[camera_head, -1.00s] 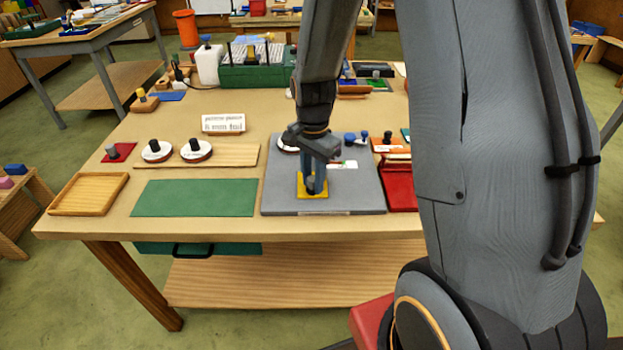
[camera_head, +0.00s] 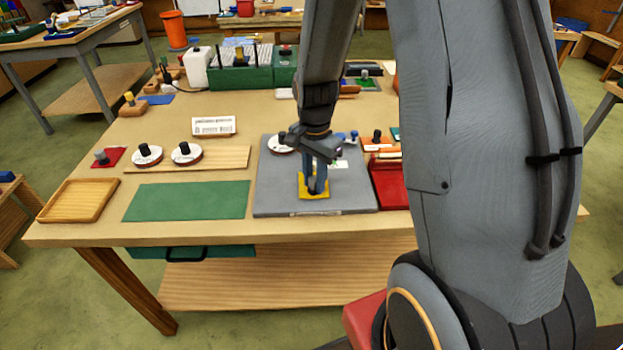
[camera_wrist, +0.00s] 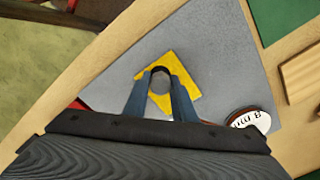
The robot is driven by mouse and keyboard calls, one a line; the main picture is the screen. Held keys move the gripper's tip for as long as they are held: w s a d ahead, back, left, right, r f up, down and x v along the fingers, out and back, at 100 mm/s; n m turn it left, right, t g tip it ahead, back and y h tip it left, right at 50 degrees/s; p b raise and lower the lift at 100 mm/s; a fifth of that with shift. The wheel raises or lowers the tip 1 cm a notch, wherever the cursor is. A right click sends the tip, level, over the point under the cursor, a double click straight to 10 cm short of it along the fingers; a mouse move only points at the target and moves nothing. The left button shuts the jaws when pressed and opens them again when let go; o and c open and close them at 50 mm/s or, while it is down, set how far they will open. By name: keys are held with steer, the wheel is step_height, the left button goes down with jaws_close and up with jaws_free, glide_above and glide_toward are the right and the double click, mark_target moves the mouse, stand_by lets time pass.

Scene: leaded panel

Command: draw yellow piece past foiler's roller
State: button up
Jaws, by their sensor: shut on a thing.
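The yellow piece (camera_head: 322,194) is a flat plate lying on, or just above, the grey board (camera_head: 276,197) near its front middle. It also shows in the wrist view (camera_wrist: 187,88), with a round dark-rimmed grip on top. My gripper (camera_head: 315,186) is shut on that grip, pointing down; its two blue-grey fingers (camera_wrist: 160,95) stand on either side of it. A white disc (camera_head: 280,147) on the board's back left is partly hidden by my wrist and also shows in the wrist view (camera_wrist: 249,120). I cannot make out the roller for certain.
Left of the board lie a green mat (camera_head: 187,201), a wooden tray (camera_head: 79,201) and a wooden strip (camera_head: 222,159) with two black-knobbed white discs. A red tray (camera_head: 388,187) stands close on the right. Small blue knobs (camera_head: 351,136) stand behind.

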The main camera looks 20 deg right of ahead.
steer(key=shift+d, duration=0.35)
stand_by(0.3)
steer(key=shift+s+d, duration=0.15)
steer(key=shift+d, duration=0.15)
steer(key=shift+s+d+p, duration=0.1)
steer(key=shift+d+p, duration=0.2)
steer(key=shift+s+d, duration=0.2)
steer(key=shift+d, duration=0.15)
steer(key=shift+d, duration=0.15)
steer(key=shift+w+a, duration=0.15)
steer(key=shift+a, duration=0.35)
steer(key=shift+w+a, duration=0.1)
steer(key=shift+a, duration=0.2)
steer(key=shift+w+a+p, duration=0.15)
steer(key=shift+a+p, duration=0.15)
steer(key=shift+w+a, duration=0.1)
steer(key=shift+a, duration=0.2)
